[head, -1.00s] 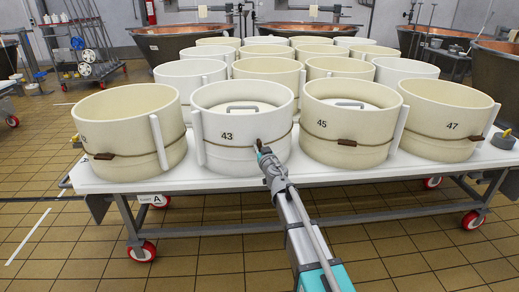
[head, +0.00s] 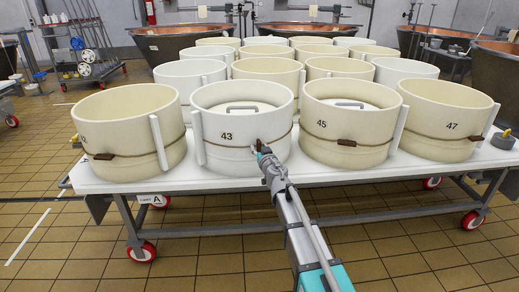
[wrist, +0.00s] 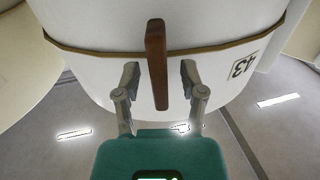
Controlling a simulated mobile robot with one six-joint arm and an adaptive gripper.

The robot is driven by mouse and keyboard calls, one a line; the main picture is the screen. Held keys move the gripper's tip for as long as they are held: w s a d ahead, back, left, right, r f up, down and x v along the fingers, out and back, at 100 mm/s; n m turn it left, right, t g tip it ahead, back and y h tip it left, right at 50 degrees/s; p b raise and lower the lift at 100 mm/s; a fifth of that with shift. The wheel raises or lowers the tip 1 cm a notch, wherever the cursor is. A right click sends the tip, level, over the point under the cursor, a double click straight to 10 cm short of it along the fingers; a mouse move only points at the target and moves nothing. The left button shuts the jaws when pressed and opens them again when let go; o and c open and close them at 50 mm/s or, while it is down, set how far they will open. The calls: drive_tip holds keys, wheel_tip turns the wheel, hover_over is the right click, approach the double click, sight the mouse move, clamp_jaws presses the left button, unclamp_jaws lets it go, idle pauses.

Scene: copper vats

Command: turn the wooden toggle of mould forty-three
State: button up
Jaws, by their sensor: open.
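Mould forty-three (head: 222,155) is a white hoop in the front row on the white cart, with a cord around it and a handled lid inside. Its wooden toggle (wrist: 157,62) is a dark brown bar on the cord; in the wrist view it stands lengthwise, crossing the cord. My gripper (wrist: 160,75) is open, with one finger on each side of the toggle's lower end and a gap on both sides. In the head view my gripper (head: 262,152) is at the mould's front right and hides most of the toggle.
Mould 45 (head: 345,150) stands close on the right, its own toggle (head: 347,142) lying along its cord. Mould 47 (head: 440,140) and another mould (head: 125,150) are at the row's ends. The cart top (head: 225,183) has a narrow bare front strip.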

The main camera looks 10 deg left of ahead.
drive_tip(key=shift+s, duration=0.1)
drive_tip(key=v, duration=1.2)
idle(0.4)
drive_tip(key=s+d+f+m+g+h, duration=0.1)
drive_tip(key=d+f+m+h, duration=0.2)
drive_tip(key=d, duration=0.5)
drive_tip(key=d+f+m+g+h, duration=0.1)
drive_tip(key=d+f+m+h, duration=0.1)
drive_tip(key=d+h, duration=0.5)
drive_tip(key=s+d+f+m+g+h, duration=0.1)
drive_tip(key=d+f+m+g+h, duration=0.15)
drive_tip(key=d, duration=0.65)
drive_tip(key=s+d+f+g+p, duration=0.1)
drive_tip(key=s+d+f+g, duration=0.4)
drive_tip(key=s, duration=0.3)
drive_tip(key=s+a+f+n+g+y, duration=0.2)
drive_tip(key=s+f+g+y, duration=0.2)
drive_tip(key=s+g, duration=0.5)
wheel_tip(320, 180, up, 38)
drive_tip(key=s+t+p, duration=0.2)
drive_tip(key=p, duration=3.7)
